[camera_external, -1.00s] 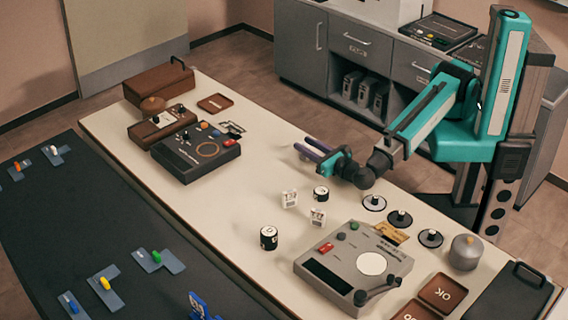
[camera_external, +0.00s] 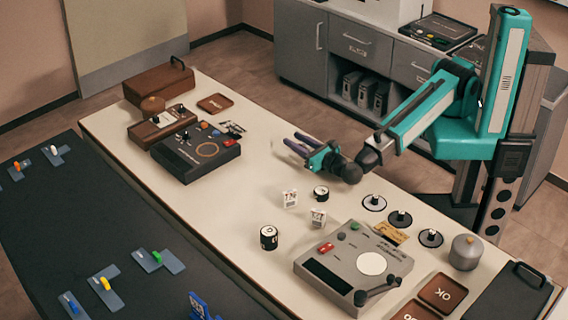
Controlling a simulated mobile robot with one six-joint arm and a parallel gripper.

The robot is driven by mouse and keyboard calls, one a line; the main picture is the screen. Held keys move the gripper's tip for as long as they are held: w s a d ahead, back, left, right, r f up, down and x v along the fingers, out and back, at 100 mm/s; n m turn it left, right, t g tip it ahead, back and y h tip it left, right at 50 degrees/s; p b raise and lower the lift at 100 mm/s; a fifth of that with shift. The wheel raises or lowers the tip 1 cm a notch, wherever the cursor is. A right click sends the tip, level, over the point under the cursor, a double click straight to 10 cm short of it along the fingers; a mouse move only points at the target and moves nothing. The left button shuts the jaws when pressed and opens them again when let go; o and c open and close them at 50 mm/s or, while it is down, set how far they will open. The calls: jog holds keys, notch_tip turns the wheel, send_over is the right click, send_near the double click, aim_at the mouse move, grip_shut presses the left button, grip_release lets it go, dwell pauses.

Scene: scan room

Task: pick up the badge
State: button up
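My gripper (camera_external: 300,143) hangs over the cream table, right of its middle, with its two dark purple fingers pointing left. The fingers are apart, with nothing visible between them. No item is clearly readable as the badge. Two small white pieces with printed faces, one nearer my gripper (camera_external: 290,198) and one lower right (camera_external: 318,218), stand on the table below it. A flat yellow card (camera_external: 391,235) lies behind the grey console. A small dark and white card (camera_external: 232,128) lies by the black panel.
The grey console (camera_external: 330,265) has knobs and a lever. Black-and-white cylinders (camera_external: 321,193) (camera_external: 268,237) stand near the white pieces. Round discs with black knobs (camera_external: 374,202) lie at the right edge. The black panel (camera_external: 195,153) is at the left. The table middle is clear.

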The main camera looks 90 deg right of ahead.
grip_shut()
jog(key=shift+r, duration=0.15)
notch_tip(320, 180, up, 10)
jog(key=b, duration=0.1)
dwell(1.0)
dwell(0.5)
